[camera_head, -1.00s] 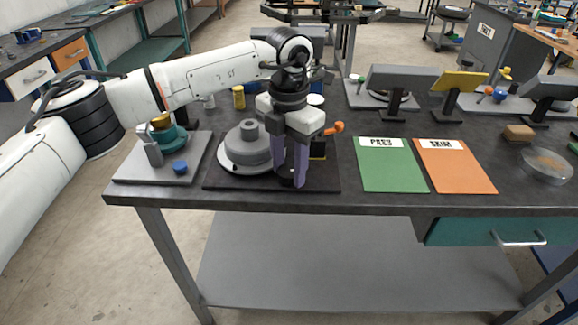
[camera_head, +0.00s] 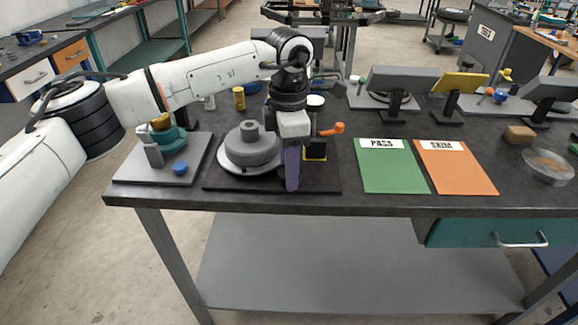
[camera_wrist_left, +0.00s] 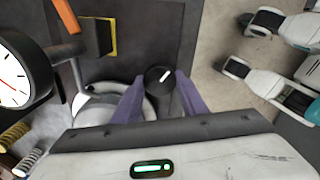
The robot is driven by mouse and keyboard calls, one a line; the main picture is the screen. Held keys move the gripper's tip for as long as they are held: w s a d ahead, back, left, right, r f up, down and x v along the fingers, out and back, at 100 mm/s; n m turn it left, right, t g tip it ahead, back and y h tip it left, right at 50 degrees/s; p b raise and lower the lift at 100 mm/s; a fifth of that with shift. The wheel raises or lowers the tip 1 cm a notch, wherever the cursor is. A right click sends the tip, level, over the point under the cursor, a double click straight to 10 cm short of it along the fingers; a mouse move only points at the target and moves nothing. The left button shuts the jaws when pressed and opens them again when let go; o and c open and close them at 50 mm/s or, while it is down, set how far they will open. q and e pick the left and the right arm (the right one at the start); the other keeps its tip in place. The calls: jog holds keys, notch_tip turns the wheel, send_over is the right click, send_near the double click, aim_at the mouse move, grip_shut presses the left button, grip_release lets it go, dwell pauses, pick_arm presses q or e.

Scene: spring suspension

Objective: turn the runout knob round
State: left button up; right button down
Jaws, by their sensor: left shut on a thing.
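The runout knob (camera_wrist_left: 155,74) is a black round knob with a white mark on top, in the left wrist view. My left gripper (camera_wrist_left: 160,84) has its purple fingers on either side of it and is shut on it. In the head view my left gripper (camera_head: 292,186) points down at the front of a dark base plate (camera_head: 230,184), right of a grey stepped disc (camera_head: 250,152). The fingers line up there, so one hides the other, and the knob is mostly hidden. My right gripper is not seen.
A dial gauge (camera_wrist_left: 14,75) with a red pointer stands near the fixture. An orange-ended handle (camera_head: 333,129) and a yellow-black block (camera_head: 316,150) are close behind the gripper. Green (camera_head: 391,168) and orange (camera_head: 456,168) cards lie right. A small grey plate (camera_head: 130,172) with parts is left.

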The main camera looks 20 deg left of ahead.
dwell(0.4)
pick_arm(q)
jog(key=o, duration=1.1)
jog(key=shift+c, duration=0.2)
jog(key=shift+r, duration=0.1)
notch_tip(320, 180, up, 8)
jog(key=p, duration=0.5)
jog(key=shift+d, duration=0.1)
